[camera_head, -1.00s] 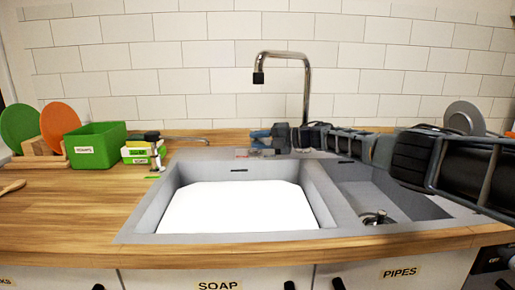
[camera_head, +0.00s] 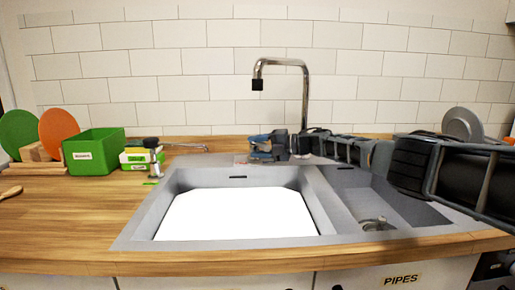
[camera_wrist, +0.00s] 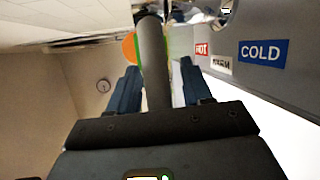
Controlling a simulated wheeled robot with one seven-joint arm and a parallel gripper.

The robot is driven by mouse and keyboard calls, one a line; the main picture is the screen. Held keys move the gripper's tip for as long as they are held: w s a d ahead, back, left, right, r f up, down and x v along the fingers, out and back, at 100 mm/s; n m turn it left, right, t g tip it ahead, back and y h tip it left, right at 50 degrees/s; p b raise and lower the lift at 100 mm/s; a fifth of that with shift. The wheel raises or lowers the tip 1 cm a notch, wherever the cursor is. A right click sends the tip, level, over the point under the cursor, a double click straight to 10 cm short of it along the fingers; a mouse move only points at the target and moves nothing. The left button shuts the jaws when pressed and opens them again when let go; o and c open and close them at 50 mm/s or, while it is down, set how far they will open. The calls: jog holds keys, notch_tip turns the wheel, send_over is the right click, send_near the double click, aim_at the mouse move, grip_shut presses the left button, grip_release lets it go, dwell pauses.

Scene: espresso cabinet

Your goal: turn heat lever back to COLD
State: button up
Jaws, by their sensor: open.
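My gripper (camera_head: 256,149) is at the back ledge of the sink, reaching in from the right, with its blue fingers open. In the wrist view my gripper (camera_wrist: 160,85) has a finger on either side of a dark grey bar, which looks like the heat lever (camera_wrist: 152,65). Gaps show between the bar and both fingers. The labels HOT (camera_wrist: 201,49), WARM (camera_wrist: 221,65) and COLD (camera_wrist: 261,52) lie on the grey ledge to the right; HOT is nearest the bar. In the head view I cannot make out the lever behind my gripper.
The chrome faucet (camera_head: 305,95) rises behind my arm. The sink (camera_head: 150,215) lies in front. A green box (camera_head: 94,152), a small metal-and-black tool (camera_head: 153,157) and upright plates (camera_head: 58,132) stand at left. The left front counter is mostly clear.

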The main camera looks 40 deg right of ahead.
jog(key=p+v, duration=0.1)
jog(key=v, duration=0.6)
jog(key=shift+s+d, duration=0.15)
jog(key=shift+s, duration=0.15)
jog(key=shift+c, duration=0.4)
